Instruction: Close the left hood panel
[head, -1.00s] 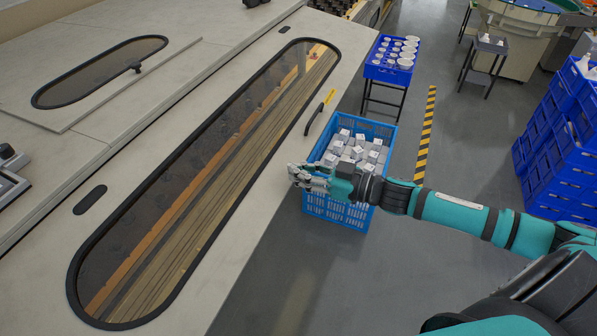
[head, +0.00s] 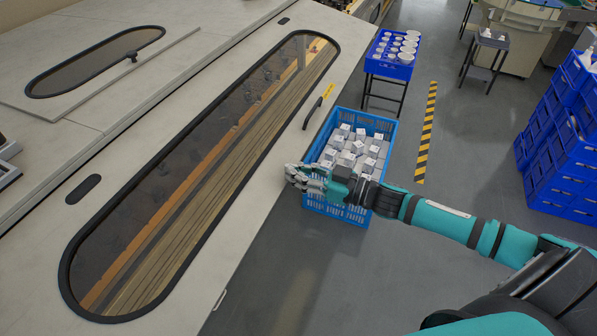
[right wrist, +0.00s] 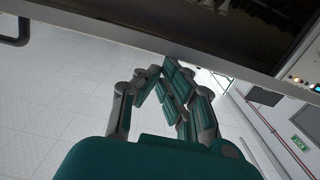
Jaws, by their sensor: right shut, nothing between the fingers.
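The left hood panel (head: 262,190) is a pale panel with a long, dark-framed oval window (head: 200,185) and a black handle (head: 312,114) near its right edge. It slants across the head view. Whether it lies fully flat cannot be told. My right gripper (head: 294,179) is shut and empty at the panel's right edge, below the handle in the picture. In the right wrist view the gripper fingers (right wrist: 168,88) are just below the panel's edge strip (right wrist: 190,57); whether they touch it is unclear. My left gripper is not in view.
A blue crate (head: 389,130) of small white-topped boxes stands on the floor beside my right gripper. A blue tray (head: 375,70) on a stand is farther back. Stacked blue bins (head: 555,150) stand at right. A second windowed panel (head: 185,58) lies at upper left. Floor between is clear.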

